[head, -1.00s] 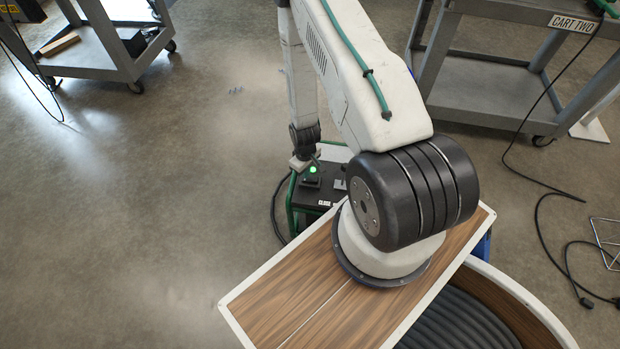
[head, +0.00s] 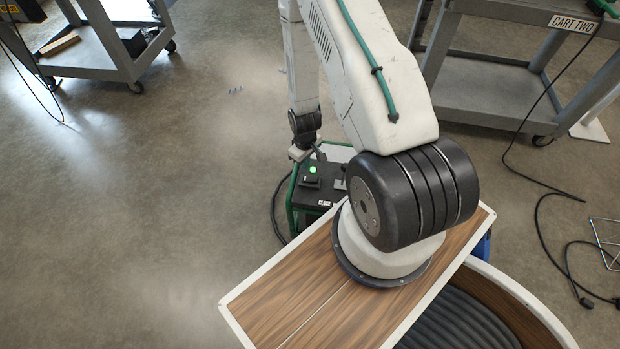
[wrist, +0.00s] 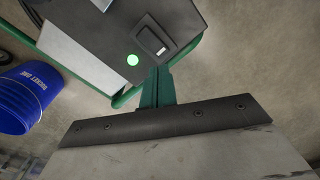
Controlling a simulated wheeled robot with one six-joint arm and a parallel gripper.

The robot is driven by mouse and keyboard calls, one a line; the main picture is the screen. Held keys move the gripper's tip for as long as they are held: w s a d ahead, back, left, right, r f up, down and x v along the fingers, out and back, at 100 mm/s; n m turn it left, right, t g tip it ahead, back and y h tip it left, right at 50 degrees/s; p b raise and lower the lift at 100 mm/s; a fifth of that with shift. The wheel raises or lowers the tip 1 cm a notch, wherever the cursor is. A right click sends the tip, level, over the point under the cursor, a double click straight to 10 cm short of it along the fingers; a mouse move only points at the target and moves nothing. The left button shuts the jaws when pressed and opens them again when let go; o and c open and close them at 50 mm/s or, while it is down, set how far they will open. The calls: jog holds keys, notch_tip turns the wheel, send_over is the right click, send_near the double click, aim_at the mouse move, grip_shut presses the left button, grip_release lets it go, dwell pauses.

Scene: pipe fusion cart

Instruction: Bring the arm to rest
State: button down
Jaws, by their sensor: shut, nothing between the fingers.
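My gripper (wrist: 158,86) shows in the wrist view as two green fingers pressed together, with nothing between them. They reach from the dark plate at the bottom toward a dark control box (wrist: 165,12). The box has a lit green button (wrist: 133,60) and a rocker switch (wrist: 153,38). From this angle I cannot tell the gap between fingertips and box. In the head view my arm bends down over the far side of its wood-topped base, with the wrist end near the box (head: 322,190); the fingers are hard to make out there.
A blue bucket (wrist: 28,97) stands left of the box in the wrist view. In the head view, a grey cart marked CART TWO (head: 490,90) is at the upper right and another cart (head: 95,50) at the upper left. Black cables (head: 545,220) lie at right. The left floor is clear.

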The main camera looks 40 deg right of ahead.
dwell(0.3)
jog(key=s+a+r, duration=0.5)
jog(key=s+r, duration=0.1)
jog(key=r, duration=1.2)
jog(key=s+a+r+m+t, duration=0.1)
jog(key=s+a+r, duration=0.4)
jog(key=r, duration=1.3)
jog(key=s+a+r, duration=0.4)
jog(key=s+r, duration=0.4)
jog(key=r, duration=1)
jog(key=shift+s+a+r+m, duration=0.15)
jog(key=shift+s+a+m, duration=0.15)
jog(key=shift+a, duration=0.1)
